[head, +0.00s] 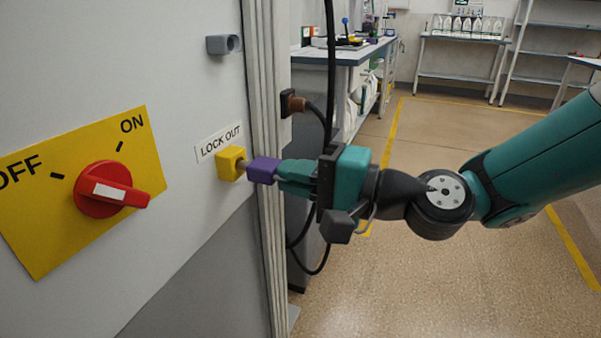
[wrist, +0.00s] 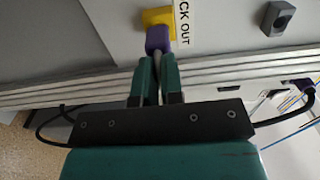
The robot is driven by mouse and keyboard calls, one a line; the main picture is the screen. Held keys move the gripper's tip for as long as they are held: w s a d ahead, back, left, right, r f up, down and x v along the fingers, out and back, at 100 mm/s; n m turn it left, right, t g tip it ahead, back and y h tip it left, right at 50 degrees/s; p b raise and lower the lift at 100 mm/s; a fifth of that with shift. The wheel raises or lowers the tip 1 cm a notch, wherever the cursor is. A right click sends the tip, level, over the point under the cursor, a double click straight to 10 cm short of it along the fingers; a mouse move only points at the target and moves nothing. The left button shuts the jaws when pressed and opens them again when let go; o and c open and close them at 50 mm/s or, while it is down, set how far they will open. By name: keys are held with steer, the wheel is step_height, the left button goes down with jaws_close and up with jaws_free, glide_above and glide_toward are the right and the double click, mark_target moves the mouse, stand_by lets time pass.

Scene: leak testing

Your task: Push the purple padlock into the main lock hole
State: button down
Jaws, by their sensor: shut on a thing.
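The purple padlock (head: 263,170) is at the tips of my gripper (head: 290,176), which is shut on it. It also shows in the wrist view (wrist: 158,38), just beyond the two green fingers (wrist: 158,75). The yellow lock block (head: 231,163) sits on the panel below the LOCK OUT label (head: 218,143). The padlock's body stands a little off the block. The block's hole is hidden, so I cannot tell how deep the shaft sits.
A red switch (head: 105,190) on a yellow plate (head: 40,230) points toward the right. A grey block (head: 224,45) is higher on the panel. A metal frame post (head: 268,100), a plug (head: 292,103) and black cables are close to my gripper. Open floor lies right.

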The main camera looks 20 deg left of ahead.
steer(key=shift+w+a+p, duration=0.1)
steer(key=shift+a+p, duration=0.45)
steer(key=shift+a, duration=0.45)
steer(key=c, duration=1.2)
jaws_free()
steer(key=shift+o, duration=0.2)
